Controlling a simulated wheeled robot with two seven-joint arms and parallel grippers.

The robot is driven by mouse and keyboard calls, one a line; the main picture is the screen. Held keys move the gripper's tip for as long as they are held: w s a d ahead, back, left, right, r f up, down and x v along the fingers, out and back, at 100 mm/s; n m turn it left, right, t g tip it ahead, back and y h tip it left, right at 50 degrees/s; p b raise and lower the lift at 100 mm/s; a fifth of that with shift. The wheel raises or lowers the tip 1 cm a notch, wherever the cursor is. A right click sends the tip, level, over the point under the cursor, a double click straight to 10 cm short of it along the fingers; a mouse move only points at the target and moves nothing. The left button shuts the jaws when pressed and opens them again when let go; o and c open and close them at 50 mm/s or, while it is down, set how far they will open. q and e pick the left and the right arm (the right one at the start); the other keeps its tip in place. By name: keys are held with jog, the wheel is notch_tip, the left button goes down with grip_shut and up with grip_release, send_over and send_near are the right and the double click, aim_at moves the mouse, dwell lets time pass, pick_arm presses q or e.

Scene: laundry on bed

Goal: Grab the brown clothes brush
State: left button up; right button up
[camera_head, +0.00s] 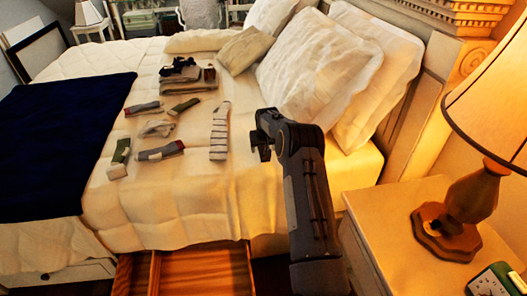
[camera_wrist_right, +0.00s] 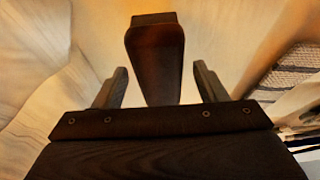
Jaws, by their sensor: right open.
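The brown clothes brush (camera_wrist_right: 155,60) shows in the right wrist view as a dark brown wooden piece. It extends between the two fingers of my right gripper (camera_wrist_right: 158,86), with a visible gap on each side. The fingers are open and not closed on it. In the head view my right gripper (camera_head: 262,139) is over the near right part of the bed, right of a striped sock. The brush cannot be made out there; the gripper and arm may hide it. My left gripper is not in view.
Several socks (camera_head: 219,131) and a folded pile (camera_head: 187,74) lie on the white bed (camera_head: 190,205). A dark blue blanket (camera_head: 60,140) covers the left side. An open wooden drawer (camera_head: 205,272) juts out below. A nightstand (camera_head: 385,215) with a lamp (camera_head: 472,200) and clock (camera_head: 495,282) stands right.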

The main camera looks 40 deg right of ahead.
jog(key=shift+f, duration=0.2)
dwell(0.4)
jog(key=c, duration=1.1)
